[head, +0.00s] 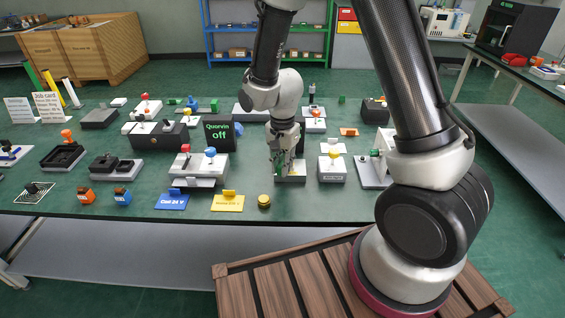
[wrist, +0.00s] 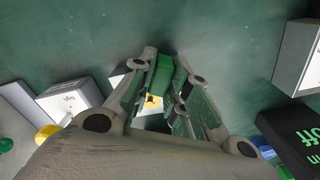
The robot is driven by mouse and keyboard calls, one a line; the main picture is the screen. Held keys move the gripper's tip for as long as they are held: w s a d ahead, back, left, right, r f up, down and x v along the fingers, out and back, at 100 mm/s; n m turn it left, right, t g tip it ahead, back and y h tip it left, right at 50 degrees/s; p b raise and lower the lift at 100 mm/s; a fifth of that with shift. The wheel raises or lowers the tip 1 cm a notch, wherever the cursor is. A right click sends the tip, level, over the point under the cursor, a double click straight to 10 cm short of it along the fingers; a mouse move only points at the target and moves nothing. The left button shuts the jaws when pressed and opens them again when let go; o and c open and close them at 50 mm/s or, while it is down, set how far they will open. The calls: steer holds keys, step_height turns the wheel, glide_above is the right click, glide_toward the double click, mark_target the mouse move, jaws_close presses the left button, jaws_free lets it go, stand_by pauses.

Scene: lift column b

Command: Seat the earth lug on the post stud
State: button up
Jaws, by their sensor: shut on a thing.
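My gripper (head: 284,166) points down over a low grey block (head: 292,179) near the middle of the bench. In the wrist view my gripper (wrist: 165,95) is shut on a green piece (wrist: 161,76), which I take to be the earth lug. A small yellow patch with a dark spot (wrist: 152,102) shows just below the green piece, over a pale surface. I cannot tell whether it belongs to the lug or to the post. The post stud is hidden or too small to make out, and I cannot tell whether the lug touches it.
A white-topped block (head: 332,168) stands close to the right of my gripper. A unit with red and blue knobs (head: 199,166) stands to the left, and a dark display reading "off" (head: 217,131) behind it. A yellow card (head: 228,203) and round yellow button (head: 264,201) lie in front.

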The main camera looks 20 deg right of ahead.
steer(key=shift+f, duration=0.45)
steer(key=o, duration=0.9)
step_height(320, 180, up, 12)
